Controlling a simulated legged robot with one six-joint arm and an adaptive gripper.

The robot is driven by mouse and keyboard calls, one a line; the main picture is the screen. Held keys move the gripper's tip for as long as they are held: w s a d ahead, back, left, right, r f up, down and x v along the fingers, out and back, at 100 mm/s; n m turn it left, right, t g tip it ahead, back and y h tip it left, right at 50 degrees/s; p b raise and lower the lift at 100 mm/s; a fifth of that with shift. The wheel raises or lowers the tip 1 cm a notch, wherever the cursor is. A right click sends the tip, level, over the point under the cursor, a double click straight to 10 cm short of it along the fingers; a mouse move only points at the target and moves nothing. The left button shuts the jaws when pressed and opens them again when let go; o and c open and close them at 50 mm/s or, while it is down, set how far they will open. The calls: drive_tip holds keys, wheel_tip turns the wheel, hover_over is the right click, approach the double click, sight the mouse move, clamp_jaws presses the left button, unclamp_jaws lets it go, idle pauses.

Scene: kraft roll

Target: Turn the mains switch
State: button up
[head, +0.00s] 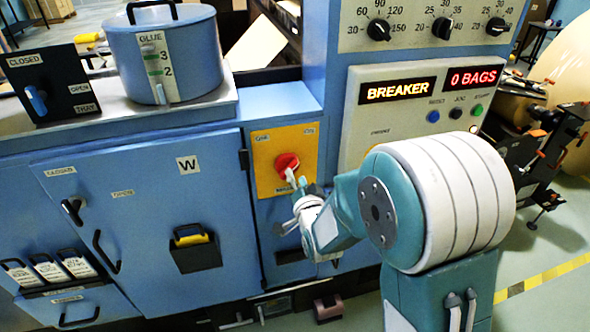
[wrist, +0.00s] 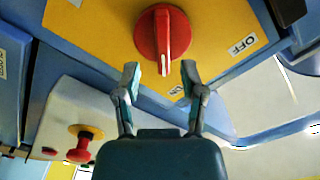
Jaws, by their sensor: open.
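The mains switch is a red rotary knob (head: 287,162) with a white pointer line, on a yellow plate (head: 265,182) on the front of the blue machine. In the wrist view the knob (wrist: 161,38) is at top centre, and its pointer aims down toward my gripper. An "OFF" label (wrist: 242,44) shows on the plate to its right; another label below the knob is partly hidden by a finger. My gripper (wrist: 161,72) is open, its two fingertips apart on either side of the pointer's lower end. I cannot tell whether they touch it. In the head view my gripper (head: 297,180) is just below the knob.
A panel with a lit "BREAKER" display (head: 398,90) and dials stands right of the switch. A red mushroom button (wrist: 80,150) shows at lower left in the wrist view. A blue glue pot (head: 165,55) stands on the left counter. A blue cabinet door (head: 150,220) is left of the switch.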

drive_tip(key=w+a, duration=0.2)
drive_tip(key=w, duration=0.1)
drive_tip(key=shift+a+f, duration=0.1)
drive_tip(key=shift+a, duration=0.1)
drive_tip(key=shift+w+d, duration=0.15)
drive_tip(key=shift+d, duration=0.9)
drive_tip(key=c, duration=0.6)
drive_tip(key=shift+a, duration=0.6)
clamp_jaws()
drive_tip(key=shift+d, duration=0.2)
